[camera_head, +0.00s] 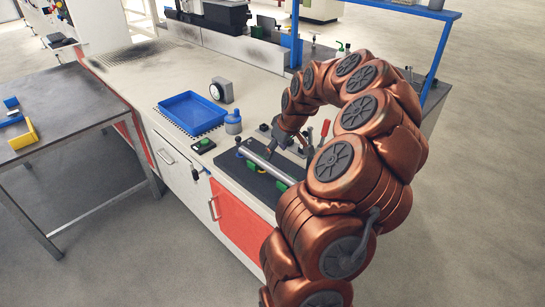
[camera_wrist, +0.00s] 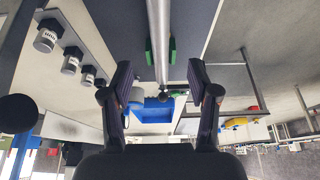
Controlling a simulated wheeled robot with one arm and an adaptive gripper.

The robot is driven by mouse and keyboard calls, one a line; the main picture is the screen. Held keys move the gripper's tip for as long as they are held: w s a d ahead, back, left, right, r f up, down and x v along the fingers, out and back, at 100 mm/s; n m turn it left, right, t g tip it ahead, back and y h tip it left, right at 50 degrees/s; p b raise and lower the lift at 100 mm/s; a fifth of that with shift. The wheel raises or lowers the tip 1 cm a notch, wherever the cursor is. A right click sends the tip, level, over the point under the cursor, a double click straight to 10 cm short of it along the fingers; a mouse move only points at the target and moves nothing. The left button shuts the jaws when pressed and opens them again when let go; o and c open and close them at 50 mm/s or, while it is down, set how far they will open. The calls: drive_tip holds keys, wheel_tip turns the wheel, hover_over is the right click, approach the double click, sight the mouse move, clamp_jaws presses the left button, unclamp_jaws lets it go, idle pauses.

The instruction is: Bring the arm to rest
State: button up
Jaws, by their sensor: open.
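My copper arm (camera_head: 375,125) arches from the bottom right of the head view to the bench. My gripper (camera_wrist: 163,90) is open, its two dark pads apart in the wrist view. In the head view my gripper (camera_head: 275,143) is small and low over the dark fixture plate (camera_head: 291,192). A silver rod (camera_head: 266,163) lies along that plate; in the wrist view the rod (camera_wrist: 159,35) runs between the pads in the picture, with clear gaps on both sides. Green blocks (camera_wrist: 172,50) flank it. I cannot tell how far the pads are from the rod in depth.
A red-handled clamp (camera_head: 325,128) is close right of my gripper. A blue frame (camera_head: 440,50) rises at the right. A side table (camera_head: 70,105) is left.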

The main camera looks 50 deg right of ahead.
drive_tip(key=shift+v, duration=1.15)
drive_tip(key=s+a+r+n+g+y+p, duration=0.15)
drive_tip(key=a+r, duration=0.25)
drive_tip(key=a, duration=0.8)
drive_tip(key=s+a+r+n+g, duration=0.1)
drive_tip(key=s+a+r, duration=0.15)
drive_tip(key=a, duration=1.05)
drive_tip(key=s+a+g, duration=0.1)
drive_tip(key=s+a, duration=0.3)
drive_tip(key=s, duration=0.3)
drive_tip(key=s+a+m+g+h+p, duration=0.1)
drive_tip(key=s+a, duration=0.3)
drive_tip(key=s, duration=0.3)
drive_tip(key=s+a+m+g, duration=0.1)
drive_tip(key=s+a, duration=0.3)
drive_tip(key=s, duration=0.3)
drive_tip(key=shift+s+a+g, duration=0.25)
drive_tip(key=shift+s+g, duration=0.05)
drive_tip(key=shift+g, duration=0.05)
